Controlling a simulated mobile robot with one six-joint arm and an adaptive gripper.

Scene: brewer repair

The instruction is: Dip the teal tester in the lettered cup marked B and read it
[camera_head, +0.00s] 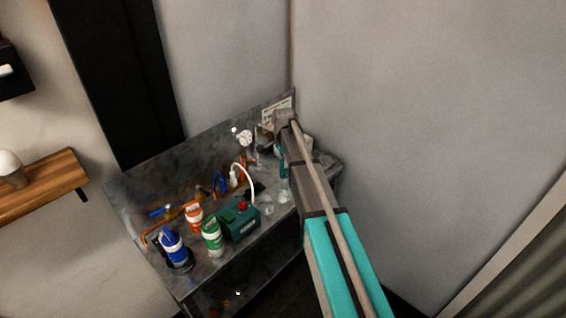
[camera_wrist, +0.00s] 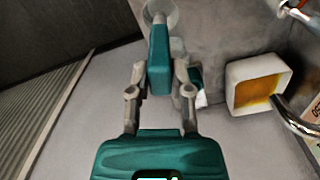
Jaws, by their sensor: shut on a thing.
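My gripper (camera_wrist: 160,72) is shut on the teal tester (camera_wrist: 159,58), with one finger on each side of it. The tester points away from the gripper towards a clear round cup (camera_wrist: 160,12) at the top of the wrist view. Its far end overlaps the cup in this view; I cannot tell whether it is inside. In the head view, clear cups (camera_head: 267,209) stand on the bench, right of the green box. No letter on any cup is readable. My arm hides part of the bench there, and the tester's display does not show.
A white square container (camera_wrist: 237,99) with orange-yellow contents stands right of the gripper, by a metal pipe (camera_wrist: 292,118). Blue (camera_head: 173,246), orange (camera_head: 195,217) and green (camera_head: 212,237) bottles and a dark green box (camera_head: 239,222) crowd the bench. Walls stand close behind.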

